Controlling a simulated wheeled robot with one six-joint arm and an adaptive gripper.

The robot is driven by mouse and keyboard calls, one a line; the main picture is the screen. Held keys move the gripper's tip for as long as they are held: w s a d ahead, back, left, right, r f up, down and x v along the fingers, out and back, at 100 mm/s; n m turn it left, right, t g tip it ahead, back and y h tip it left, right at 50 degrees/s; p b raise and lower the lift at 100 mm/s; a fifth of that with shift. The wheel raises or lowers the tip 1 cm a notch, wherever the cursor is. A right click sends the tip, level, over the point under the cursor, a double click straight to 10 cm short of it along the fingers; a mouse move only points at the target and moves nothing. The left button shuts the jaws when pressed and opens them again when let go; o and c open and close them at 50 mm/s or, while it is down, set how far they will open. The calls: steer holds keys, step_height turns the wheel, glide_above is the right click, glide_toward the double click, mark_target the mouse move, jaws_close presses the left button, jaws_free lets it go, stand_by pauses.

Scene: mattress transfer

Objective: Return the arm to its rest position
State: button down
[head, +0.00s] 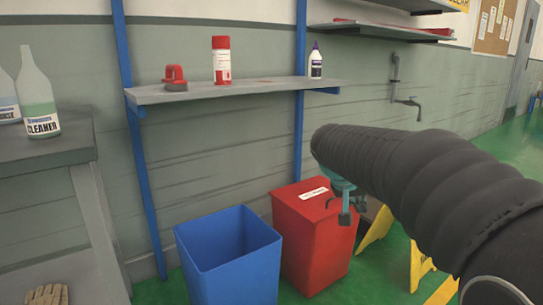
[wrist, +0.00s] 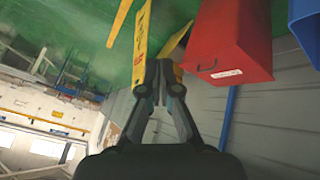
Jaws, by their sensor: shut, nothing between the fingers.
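My arm, in a black ribbed sleeve, reaches in from the right of the head view. My gripper (head: 345,212) hangs at its end, in front of the red lidded bin (head: 312,245) in that view. In the wrist view my gripper (wrist: 160,72) has its fingers brought together at the tips, with nothing held between them. The wrist picture is turned over, with the green floor at the top.
An open blue bin (head: 230,258) stands left of the red bin. A yellow stand (head: 420,268) is partly hidden behind my arm. A wall shelf (head: 240,90) holds a red spray can (head: 221,60) and bottle (head: 315,62). A workbench (head: 45,150) with cleaner bottles is at left.

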steer(key=s+a+f+n+y+p, duration=0.1)
steer(key=s+y, duration=0.1)
steer(key=s, duration=0.7)
steer(key=s+a+f+n+y+p, duration=0.1)
steer(key=s+a+f, duration=0.1)
steer(key=s, duration=0.8)
steer(key=s+a+f+n+y+p, duration=0.1)
steer(key=s+a+y+p, duration=0.1)
steer(key=s, duration=0.7)
steer(key=shift+s+f+n+t+y, duration=0.25)
steer(key=shift+n+t+y, duration=0.05)
steer(key=shift+t, duration=0.1)
steer(key=shift+a, duration=0.2)
